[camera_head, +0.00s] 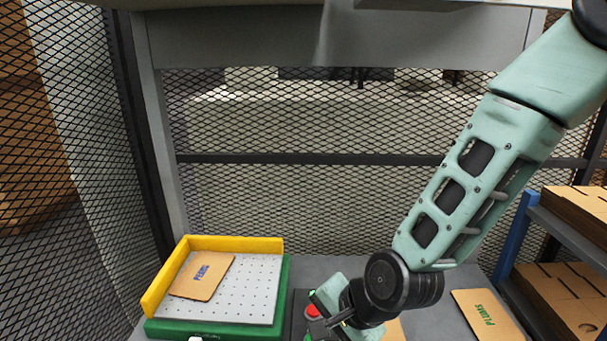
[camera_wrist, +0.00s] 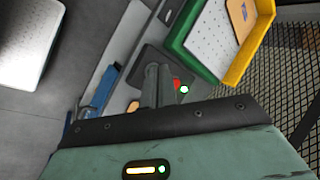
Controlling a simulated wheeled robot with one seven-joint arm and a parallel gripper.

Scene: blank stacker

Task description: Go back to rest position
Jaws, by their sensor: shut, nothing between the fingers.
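My gripper (camera_head: 322,326) is low over the grey table, at the bottom middle of the head view, with my arm reaching down from the upper right. In the wrist view its two fingers (camera_wrist: 158,72) are together with nothing between them. Right by the fingers is a dark control box (camera_wrist: 148,60) with a red button (camera_head: 313,311) and a green one. The red button also shows beside the fingers in the wrist view (camera_wrist: 177,84). I cannot tell whether the fingers touch the box; my gripper partly hides it.
A green tray (camera_head: 222,329) with a yellow corner fence (camera_head: 230,243) holds a cardboard blank (camera_head: 202,275) at left. Another blank (camera_head: 487,315) lies at right; a further one (camera_head: 394,330) is partly hidden. A blue-framed shelf (camera_head: 515,240) with cardboard stacks stands right. Mesh fencing (camera_head: 330,200) is behind.

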